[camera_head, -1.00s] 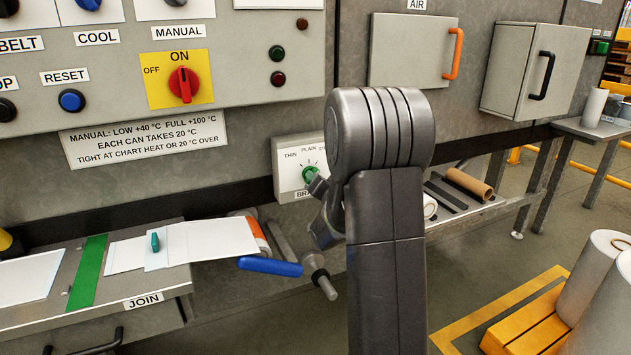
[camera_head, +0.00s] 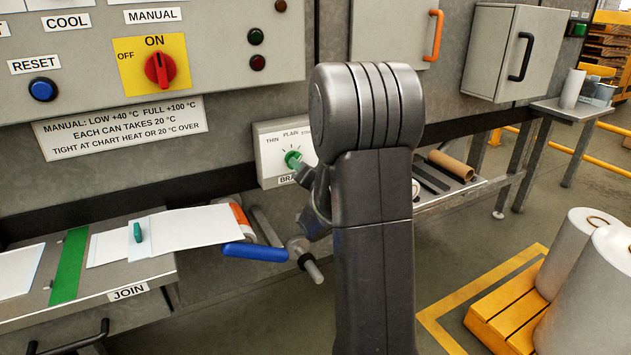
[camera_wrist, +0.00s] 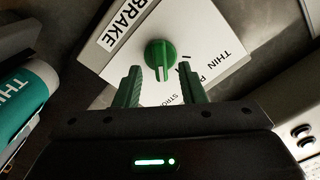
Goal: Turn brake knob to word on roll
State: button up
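The green brake knob (camera_head: 292,158) is on a white dial plate (camera_head: 268,160) marked THIN, PLAIN and a partly hidden third word. In the wrist view the knob (camera_wrist: 160,54) is just ahead of my gripper (camera_wrist: 160,72). The two green fingers are apart, with the knob's grip in line with the gap between them. I cannot tell whether they touch it. The dial plate (camera_wrist: 205,30) reads BRAKE and THIN; its other words are partly covered. A teal and white roll (camera_wrist: 22,98) at the left shows letters reading THI, the rest cut off.
A blue-handled lever (camera_head: 255,252) and a metal rod end (camera_head: 312,270) stick out below the dial. The JOIN table (camera_head: 165,272) with white sheets is at the left. A control panel (camera_head: 215,60) is above. A shelf (camera_head: 455,195) with a brown tube is at the right.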

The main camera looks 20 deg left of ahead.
jog(key=v, duration=1.1)
jog(key=shift+d, duration=0.1)
jog(key=x, duration=1.3)
jog(key=shift+w+a, duration=0.2)
jog(key=shift+a, duration=0.15)
jog(key=shift+d, duration=0.1)
